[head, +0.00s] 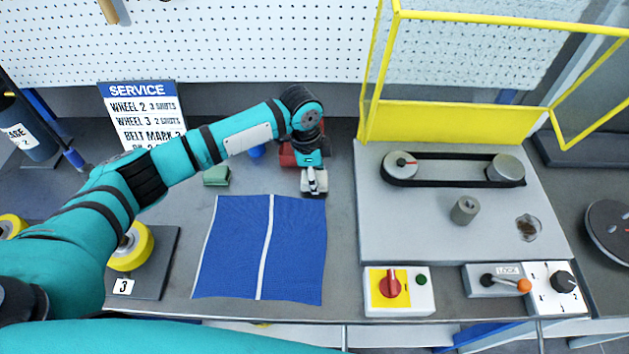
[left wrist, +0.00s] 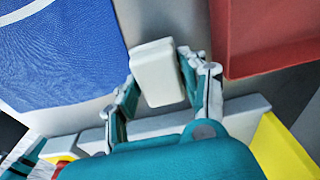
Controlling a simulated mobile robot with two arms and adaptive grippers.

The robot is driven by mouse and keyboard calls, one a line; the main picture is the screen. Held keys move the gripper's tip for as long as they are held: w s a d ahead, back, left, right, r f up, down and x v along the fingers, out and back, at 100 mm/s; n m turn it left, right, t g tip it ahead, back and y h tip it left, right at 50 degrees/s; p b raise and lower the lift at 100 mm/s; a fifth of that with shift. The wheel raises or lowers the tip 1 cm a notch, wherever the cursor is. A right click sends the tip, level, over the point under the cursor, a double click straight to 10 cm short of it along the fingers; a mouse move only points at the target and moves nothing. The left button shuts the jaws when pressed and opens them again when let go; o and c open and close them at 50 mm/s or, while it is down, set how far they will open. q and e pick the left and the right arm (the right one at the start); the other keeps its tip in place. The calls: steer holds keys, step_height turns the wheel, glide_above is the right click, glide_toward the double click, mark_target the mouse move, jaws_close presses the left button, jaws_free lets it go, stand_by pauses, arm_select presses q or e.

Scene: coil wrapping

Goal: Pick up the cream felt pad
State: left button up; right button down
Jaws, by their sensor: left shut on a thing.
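The cream felt pad (left wrist: 158,78) is a small pale block with rounded edges in the left wrist view. It sits between the two fingers of my left gripper (left wrist: 160,84), which is shut on it. In the head view my left gripper (head: 314,183) points down just beyond the upper right corner of the blue cloth, and the pad is mostly hidden by the fingers. I cannot tell whether the pad touches the table. My right gripper is not in view.
The blue cloth (head: 235,245) with a white stripe lies flat. A red container (head: 287,157) is close behind my left gripper; it also shows in the left wrist view (left wrist: 265,35). A green block (head: 216,176) and blue ball (head: 257,151) lie left. A belt-drive plate (head: 420,235) is right.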

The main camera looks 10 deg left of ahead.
arm_select(q)
steer(key=shift+w+r+b, duration=0.1)
steer(key=shift+r+b, duration=0.25)
steer(key=shift+r, duration=0.35)
steer(key=s+d+b, duration=0.1)
steer(key=s, duration=0.4)
steer(key=s+d+r+b, duration=0.1)
steer(key=s, duration=0.4)
steer(key=s+d+r+b, duration=0.1)
steer(key=s+d, duration=0.1)
steer(key=s, duration=0.3)
steer(key=shift+s+d, duration=0.1)
steer(key=shift+s, duration=0.25)
